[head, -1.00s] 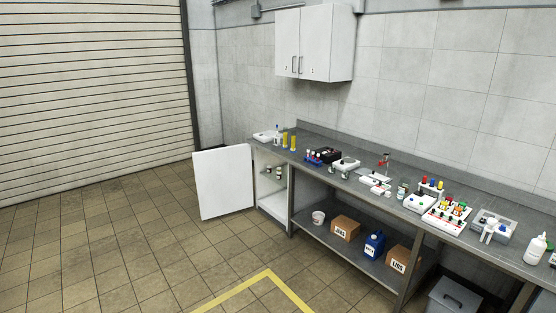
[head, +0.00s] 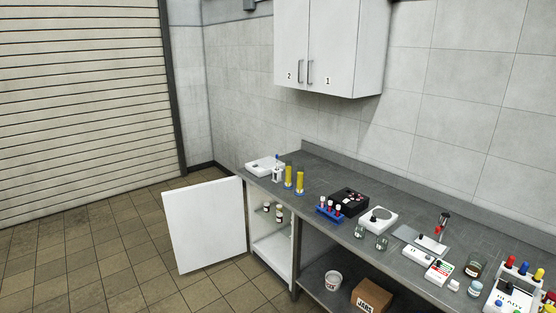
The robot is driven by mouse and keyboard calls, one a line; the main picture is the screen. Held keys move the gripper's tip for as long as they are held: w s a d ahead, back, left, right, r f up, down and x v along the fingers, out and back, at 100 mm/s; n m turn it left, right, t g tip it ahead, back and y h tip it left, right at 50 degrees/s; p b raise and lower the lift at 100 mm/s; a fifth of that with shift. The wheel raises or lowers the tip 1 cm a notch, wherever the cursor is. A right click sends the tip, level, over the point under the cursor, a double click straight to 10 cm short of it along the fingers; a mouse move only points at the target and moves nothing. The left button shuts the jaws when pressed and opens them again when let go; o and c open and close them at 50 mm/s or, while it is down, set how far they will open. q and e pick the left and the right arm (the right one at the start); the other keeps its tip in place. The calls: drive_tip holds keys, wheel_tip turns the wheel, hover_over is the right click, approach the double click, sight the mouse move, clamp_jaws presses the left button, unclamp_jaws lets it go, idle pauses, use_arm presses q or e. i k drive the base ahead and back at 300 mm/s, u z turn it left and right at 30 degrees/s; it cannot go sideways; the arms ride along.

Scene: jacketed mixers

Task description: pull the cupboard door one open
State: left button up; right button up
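The white wall cupboard hangs above the bench at the top middle of the head view. Its cupboard door one (head: 334,51), marked "1", is the right-hand door and is shut. Its upright bar handle (head: 310,73) is at the door's left edge. The door marked "2" (head: 290,40) is beside it on the left, also shut, with its own handle (head: 299,71). The top of the cupboard is cut off by the picture edge. Neither of my grippers shows in the view.
A grey bench (head: 325,229) runs below the cupboard, carrying yellow-filled cylinders (head: 294,179), a tube rack (head: 331,210) and instruments. A lower white door (head: 204,225) stands wide open into the floor space. Tiled floor (head: 100,250) at left is clear.

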sight(334, 24)
drive_tip(key=i, duration=3.35)
drive_tip(key=z, duration=1.6)
